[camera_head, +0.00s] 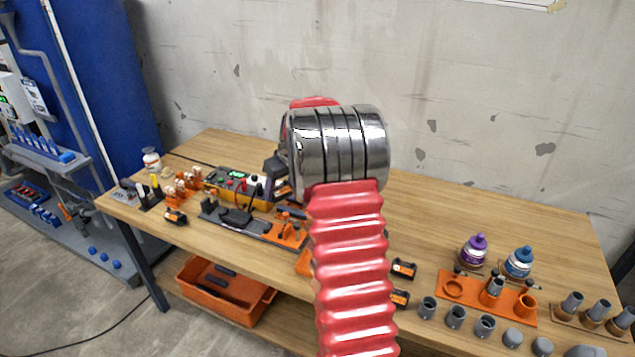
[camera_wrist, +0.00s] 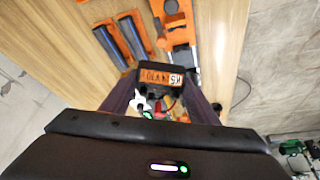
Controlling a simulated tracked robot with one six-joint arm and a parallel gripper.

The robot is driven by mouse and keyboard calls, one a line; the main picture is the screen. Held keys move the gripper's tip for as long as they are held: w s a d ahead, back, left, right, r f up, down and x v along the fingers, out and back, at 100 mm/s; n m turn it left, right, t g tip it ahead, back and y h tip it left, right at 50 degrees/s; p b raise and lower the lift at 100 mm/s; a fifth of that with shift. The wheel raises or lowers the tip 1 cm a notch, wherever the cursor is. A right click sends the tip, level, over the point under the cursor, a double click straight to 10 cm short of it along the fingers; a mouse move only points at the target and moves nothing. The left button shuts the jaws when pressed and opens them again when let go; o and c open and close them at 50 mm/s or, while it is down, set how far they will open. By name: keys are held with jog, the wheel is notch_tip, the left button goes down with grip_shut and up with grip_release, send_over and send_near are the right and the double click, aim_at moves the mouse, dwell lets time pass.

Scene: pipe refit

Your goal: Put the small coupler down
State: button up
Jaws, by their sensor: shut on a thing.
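The small coupler (camera_wrist: 160,77) shows in the wrist view as a dark block with an orange lettered label and a white patch at one end. It sits between the tips of my gripper (camera_wrist: 162,86), which is shut on it. The wooden workbench lies beyond it. In the head view my red and silver arm hides most of the gripper. A dark part of the gripper (camera_head: 274,165) shows left of the arm, above the bench. An orange and black piece just below it may be the coupler. I cannot tell how high it is held.
A control box (camera_head: 232,190) and a dark tool tray (camera_head: 245,226) stand left of my arm. Black and orange blocks (camera_head: 403,268), an orange holder (camera_head: 465,300), bottles (camera_head: 475,253) and grey fittings (camera_head: 456,317) crowd the right front. The bench's back right (camera_head: 500,220) is clear.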

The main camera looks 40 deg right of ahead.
jog(key=s+a+r, duration=0.1)
jog(key=s+a, duration=0.1)
jog(key=a, duration=1.4)
jog(key=s+a+r, duration=0.1)
jog(key=s+a, duration=0.2)
jog(key=a, duration=1.3)
jog(key=shift+s+a, duration=0.35)
jog(key=shift+a, duration=0.05)
